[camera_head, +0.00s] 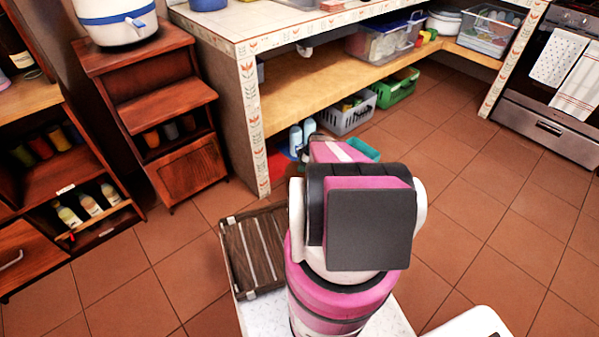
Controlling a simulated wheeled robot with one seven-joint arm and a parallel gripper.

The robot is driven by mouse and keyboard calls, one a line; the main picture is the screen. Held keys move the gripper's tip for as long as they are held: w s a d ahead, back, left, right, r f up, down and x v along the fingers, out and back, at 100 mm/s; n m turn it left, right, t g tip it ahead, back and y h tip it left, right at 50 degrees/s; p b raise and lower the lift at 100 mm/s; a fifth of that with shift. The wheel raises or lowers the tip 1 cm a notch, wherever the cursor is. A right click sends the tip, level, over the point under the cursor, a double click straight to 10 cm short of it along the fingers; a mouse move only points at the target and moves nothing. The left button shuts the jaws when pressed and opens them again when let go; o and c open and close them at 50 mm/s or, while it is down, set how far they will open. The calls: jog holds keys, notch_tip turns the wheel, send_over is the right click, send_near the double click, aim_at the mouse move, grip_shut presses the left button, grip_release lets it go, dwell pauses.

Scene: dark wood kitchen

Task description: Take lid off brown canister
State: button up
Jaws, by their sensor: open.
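I cannot make out a brown canister with a lid for certain. Several small coloured canisters (40,147) stand in the open shelf of the wooden cabinet at the left. Several more small jars (151,138), one of them orange-brown, stand in the open slot of the wooden cabinet nearer the middle. They are too small and dark to tell their lids. My pink, white and black arm fills the middle of the view. My gripper does not show; the arm's links hide whatever lies behind them.
A tiled counter (270,22) runs along the back, with baskets (349,115) and blue bottles (296,138) under it. A rice-cooker-like appliance (118,20) stands on the cabinet (135,65). An oven (545,125) is at the right. The tiled floor (490,220) is clear at the right.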

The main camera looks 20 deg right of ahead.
jog(key=x, duration=0.2)
jog(key=shift+w+f, duration=0.1)
jog(key=shift+f, duration=0.2)
jog(key=shift+c, duration=0.3)
jog(key=c, duration=0.9)
jog(key=shift+c, duration=0.2)
jog(key=shift+r, duration=0.15)
